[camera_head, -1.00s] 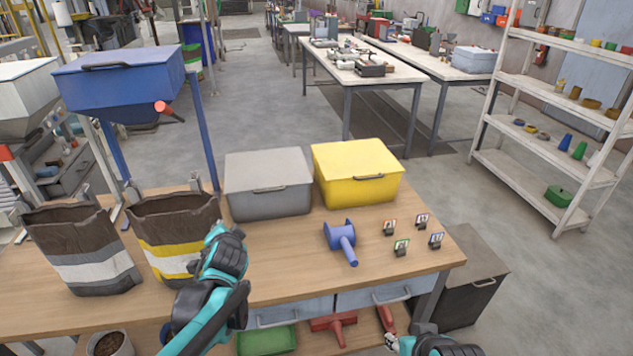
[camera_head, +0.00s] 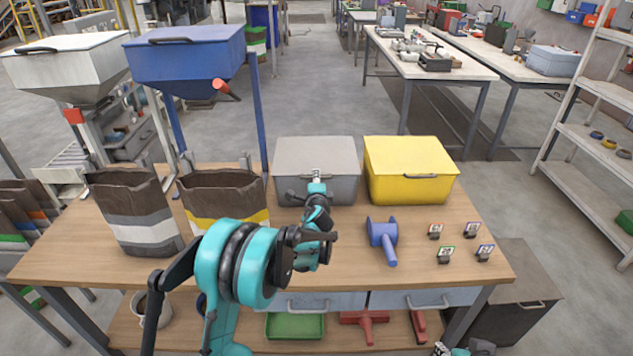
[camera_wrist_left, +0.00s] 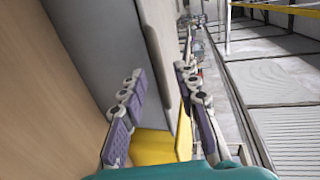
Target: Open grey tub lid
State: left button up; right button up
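The grey tub (camera_head: 345,190) stands on the wooden table, and its grey lid (camera_head: 315,152) looks closed. My left gripper (camera_head: 317,178) is at the tub's front, near the lid's front edge, and hides the lid handle. In the left wrist view my left gripper (camera_wrist_left: 160,76) is open. One finger is over the grey tub wall (camera_wrist_left: 90,40) and the other is beyond the lid edge (camera_wrist_left: 160,30); contact cannot be told. My right gripper (camera_head: 462,349) is only partly in view at the bottom edge, and its fingers are unclear.
A yellow tub (camera_head: 410,172) stands close on the right of the grey one. A blue scoop (camera_head: 383,238) and several small label cards lie right of my left arm. Two brown bags (camera_head: 135,215) stand at the left, below a white and a blue hopper (camera_head: 185,60).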

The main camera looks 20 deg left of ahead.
pick_arm(q)
jog(key=shift+x, duration=1.05)
grip_shut()
jog(key=shift+r, duration=0.1)
